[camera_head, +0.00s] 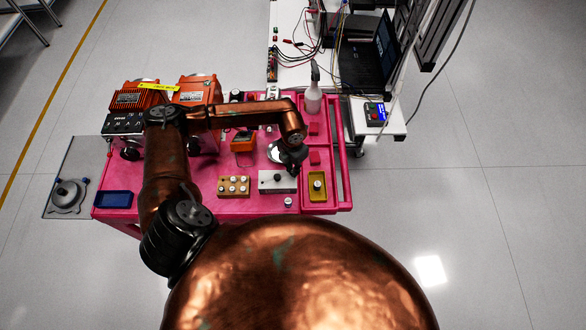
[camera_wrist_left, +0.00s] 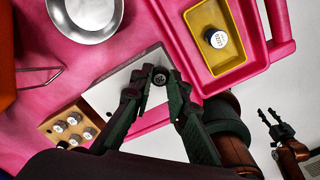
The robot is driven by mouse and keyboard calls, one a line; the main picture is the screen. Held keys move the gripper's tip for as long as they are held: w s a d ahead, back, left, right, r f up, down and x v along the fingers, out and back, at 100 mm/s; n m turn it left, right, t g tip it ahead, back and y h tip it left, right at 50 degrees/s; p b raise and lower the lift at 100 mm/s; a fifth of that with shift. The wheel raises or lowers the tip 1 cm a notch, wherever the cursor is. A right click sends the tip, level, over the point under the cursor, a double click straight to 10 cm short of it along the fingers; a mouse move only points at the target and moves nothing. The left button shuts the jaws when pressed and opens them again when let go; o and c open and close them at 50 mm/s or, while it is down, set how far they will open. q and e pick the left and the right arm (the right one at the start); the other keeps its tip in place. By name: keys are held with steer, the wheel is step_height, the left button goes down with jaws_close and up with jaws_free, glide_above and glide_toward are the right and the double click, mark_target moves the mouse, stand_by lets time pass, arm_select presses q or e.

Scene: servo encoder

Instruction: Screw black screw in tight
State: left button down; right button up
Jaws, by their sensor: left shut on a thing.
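The black screw (camera_wrist_left: 159,77) shows as a small round black end between the fingertips of my left gripper (camera_wrist_left: 160,79) in the left wrist view. The gripper is shut on it, and the fingers hide part of it. Behind it lies a light grey box (camera_wrist_left: 130,88) with a small dark hole near one edge. In the head view my left gripper (camera_head: 289,160) is over the back of the grey box (camera_head: 268,186). I cannot tell how deep the screw sits. My right gripper (camera_wrist_left: 270,118) shows at the right of the wrist view, empty with fingers apart.
A yellow tray (camera_head: 317,199) holding a white-topped black part stands right of the box. A wooden block (camera_head: 233,193) with several white-topped parts is left. A silver dish (camera_wrist_left: 85,32) lies behind. Orange machines (camera_head: 200,90) and a spray bottle (camera_head: 313,100) stand at the back.

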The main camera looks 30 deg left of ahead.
arm_select(q)
steer(key=shift+f, duration=0.15)
steer(key=shift+f+b, duration=0.8)
